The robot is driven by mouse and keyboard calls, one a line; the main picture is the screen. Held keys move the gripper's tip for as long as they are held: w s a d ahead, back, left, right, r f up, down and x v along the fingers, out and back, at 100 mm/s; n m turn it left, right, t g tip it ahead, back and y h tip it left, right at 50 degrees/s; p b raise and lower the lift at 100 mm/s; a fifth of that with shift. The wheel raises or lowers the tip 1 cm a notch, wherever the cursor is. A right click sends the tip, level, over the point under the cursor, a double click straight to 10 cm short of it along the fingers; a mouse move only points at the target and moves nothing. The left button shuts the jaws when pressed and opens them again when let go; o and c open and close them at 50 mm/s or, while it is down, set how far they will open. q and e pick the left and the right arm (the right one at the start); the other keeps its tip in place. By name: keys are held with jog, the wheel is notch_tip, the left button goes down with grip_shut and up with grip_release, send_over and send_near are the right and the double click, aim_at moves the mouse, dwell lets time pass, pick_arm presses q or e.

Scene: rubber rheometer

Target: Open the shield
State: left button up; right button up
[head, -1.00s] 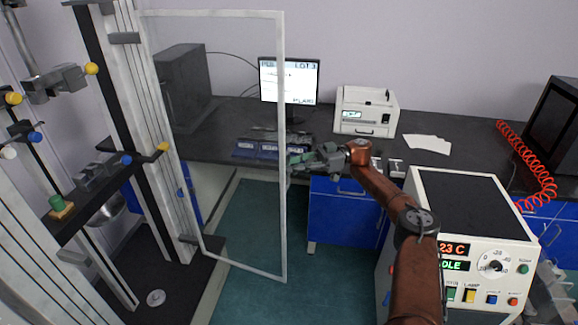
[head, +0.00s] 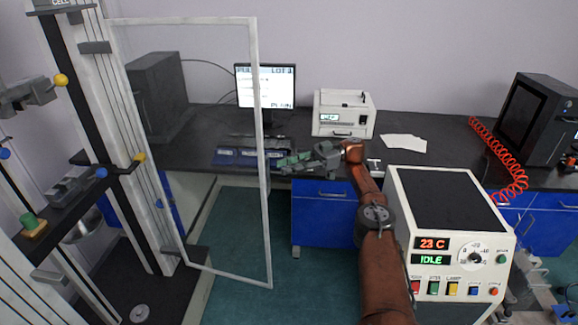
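The shield is a clear panel in a pale frame (head: 264,200), hinged on the left to the column of the tall test frame (head: 125,130). It stands swung out from the column, its free edge toward the middle of the head view. My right gripper (head: 283,165) is just right of that free edge, with a small gap between them in the picture. Its fingers are small and seen against the dark bench, so their opening is unclear. It appears to hold nothing. My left gripper is out of view.
A white control box (head: 450,215) reading 23 C and IDLE stands at the right, close to my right arm. A dark bench (head: 400,165) behind carries a monitor (head: 265,85), a printer (head: 343,113) and blue trays (head: 238,157). Green floor (head: 235,240) is open below the shield.

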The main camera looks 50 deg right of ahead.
jog(key=shift+s+d, duration=0.2)
dwell(0.5)
